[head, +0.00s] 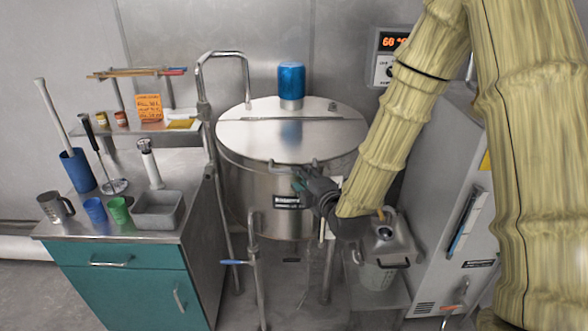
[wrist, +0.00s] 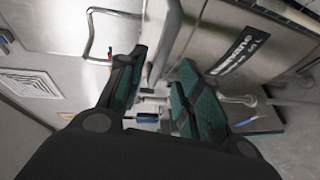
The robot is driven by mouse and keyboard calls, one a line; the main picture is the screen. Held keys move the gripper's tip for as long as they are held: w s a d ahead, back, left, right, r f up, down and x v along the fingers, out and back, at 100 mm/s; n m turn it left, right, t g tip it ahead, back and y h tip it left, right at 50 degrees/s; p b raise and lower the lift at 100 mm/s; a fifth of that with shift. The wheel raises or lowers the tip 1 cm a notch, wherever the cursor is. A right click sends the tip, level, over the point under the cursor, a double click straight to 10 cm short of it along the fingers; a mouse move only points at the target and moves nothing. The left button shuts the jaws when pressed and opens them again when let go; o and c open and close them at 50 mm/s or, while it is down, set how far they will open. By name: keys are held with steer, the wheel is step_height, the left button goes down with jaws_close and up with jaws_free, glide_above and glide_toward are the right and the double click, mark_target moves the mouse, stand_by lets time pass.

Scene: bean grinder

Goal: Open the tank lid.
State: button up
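The steel tank (head: 262,190) stands in the middle of the head view with its round lid (head: 250,145) lying flat and closed on top. A grey bar handle (head: 282,166) sits at the lid's front edge. My gripper (head: 302,180) is at that front edge, close to the handle's right part. In the wrist view my gripper (wrist: 158,88) has its two dark green-padded fingers apart. A metal bar or rim passes behind and between them; I cannot tell whether it touches either finger. The tank's dark label (wrist: 236,50) shows to their right.
A blue cylinder (head: 291,82) stands on the tank's top. A bent pipe (head: 204,100) rises left of it. A teal cabinet (head: 125,297) with cups and tools stands at left. A lidded steel container (head: 385,242) and a grey machine (head: 443,200) are at right.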

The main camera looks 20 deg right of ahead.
steer(key=shift+p+x, duration=0.7)
steer(key=shift+x, duration=2.45)
jaws_close()
